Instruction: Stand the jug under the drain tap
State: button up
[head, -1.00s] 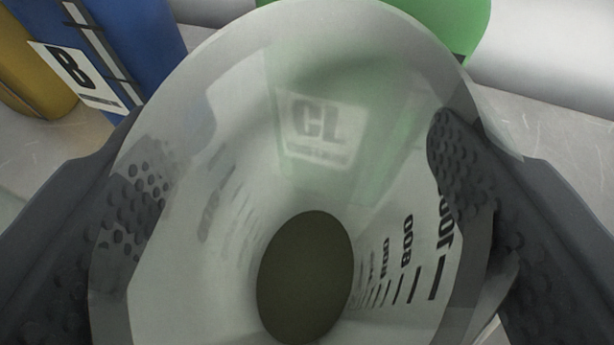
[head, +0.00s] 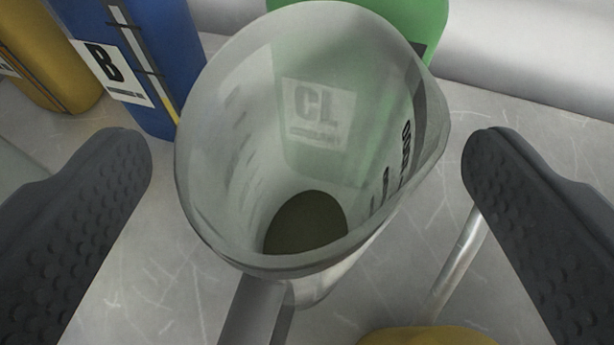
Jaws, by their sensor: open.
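The jug (head: 235,110) is a clear, open-topped measuring vessel with dark graduation marks and a dark round area at its bottom. It stands in the middle of the head view, seen from above into its mouth. My gripper (head: 305,165) is open, with one dark textured finger on each side of the jug. Clear gaps show between both fingers and the jug wall, so neither touches it. I cannot make out the drain tap for certain; a grey bar (head: 254,312) shows below the jug's near rim.
Behind the jug stands a green container (head: 432,25) labelled CL, seen partly through its wall. A blue container (head: 160,60) labelled B and a yellow one (head: 50,45) stand at the back left. A yellow object (head: 428,337) and a thin metal rod (head: 455,262) are at the lower right.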

jog(key=v, duration=0.8)
jog(key=shift+b, duration=0.35)
jog(key=shift+w+a+r, duration=0.1)
